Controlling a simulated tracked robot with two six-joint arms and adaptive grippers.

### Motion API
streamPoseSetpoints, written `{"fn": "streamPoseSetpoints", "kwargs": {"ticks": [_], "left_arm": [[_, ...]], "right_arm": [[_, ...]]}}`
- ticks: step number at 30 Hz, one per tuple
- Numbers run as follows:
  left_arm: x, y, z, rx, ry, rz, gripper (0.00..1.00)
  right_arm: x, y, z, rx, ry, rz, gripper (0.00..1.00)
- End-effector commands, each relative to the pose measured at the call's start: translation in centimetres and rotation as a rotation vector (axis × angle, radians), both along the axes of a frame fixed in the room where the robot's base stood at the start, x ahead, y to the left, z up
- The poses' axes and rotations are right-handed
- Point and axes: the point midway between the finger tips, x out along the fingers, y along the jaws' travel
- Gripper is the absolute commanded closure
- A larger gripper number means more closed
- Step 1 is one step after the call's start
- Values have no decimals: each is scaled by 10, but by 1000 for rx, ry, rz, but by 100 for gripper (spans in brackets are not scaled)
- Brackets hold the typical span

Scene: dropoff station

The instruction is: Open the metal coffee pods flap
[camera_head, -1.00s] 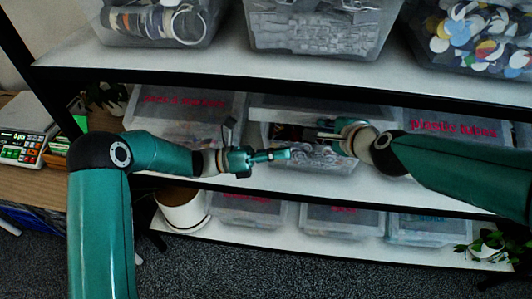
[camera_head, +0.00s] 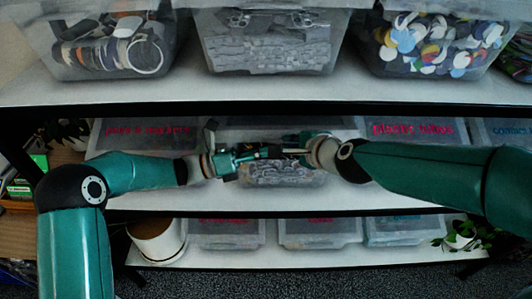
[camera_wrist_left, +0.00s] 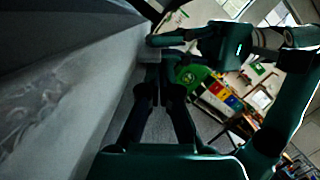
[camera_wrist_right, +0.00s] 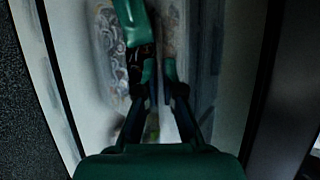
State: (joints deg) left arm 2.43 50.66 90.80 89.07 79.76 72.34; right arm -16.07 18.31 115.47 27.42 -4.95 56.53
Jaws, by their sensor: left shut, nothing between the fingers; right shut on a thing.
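The middle clear bin (camera_head: 285,174) on the middle shelf holds shiny metal pods that show through its front. Its pale flap (camera_head: 290,122) shows above my grippers; its label is hidden or unreadable. My right gripper (camera_head: 297,149) comes in from the right at the bin's upper front, shut on what appears to be the flap's edge; the fingers hide the contact. My left gripper (camera_head: 262,153) is shut and empty, in front of the same bin. The two grippers' tips are very close; I cannot tell if they touch. The right wrist view shows the right fingers (camera_wrist_right: 160,75) close together.
A plastic tubes bin (camera_head: 420,130) is to the right, behind my right arm. Another labelled bin (camera_head: 140,132) is to the left. The upper shelf (camera_head: 190,92) hangs close above. Lower bins (camera_head: 320,232) and a white plant pot (camera_head: 158,242) stand below.

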Motion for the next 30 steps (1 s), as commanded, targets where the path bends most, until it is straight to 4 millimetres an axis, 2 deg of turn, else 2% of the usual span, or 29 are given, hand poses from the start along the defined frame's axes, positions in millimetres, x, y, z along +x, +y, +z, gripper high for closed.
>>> {"fn": "streamPoseSetpoints", "kwargs": {"ticks": [2, 8, 9, 13, 23, 30], "left_arm": [[1, 0, 9, -2, -4, 0, 100], [1, 0, 11, -6, -7, 1, 100], [1, 0, 11, -6, -8, 2, 100], [1, 0, 11, -7, -9, 2, 100], [1, 0, 10, -5, -6, 1, 100], [1, 0, 9, -3, -3, 1, 100]], "right_arm": [[0, -1, 0, 0, 0, -1, 100], [-1, 0, -3, -2, 5, 1, 100], [-1, 0, -3, -3, 6, 2, 91], [-1, 0, -4, -3, 8, 3, 69], [-1, 0, -1, -1, 4, 1, 69], [-12, -7, 7, -1, 3, -1, 69]]}}
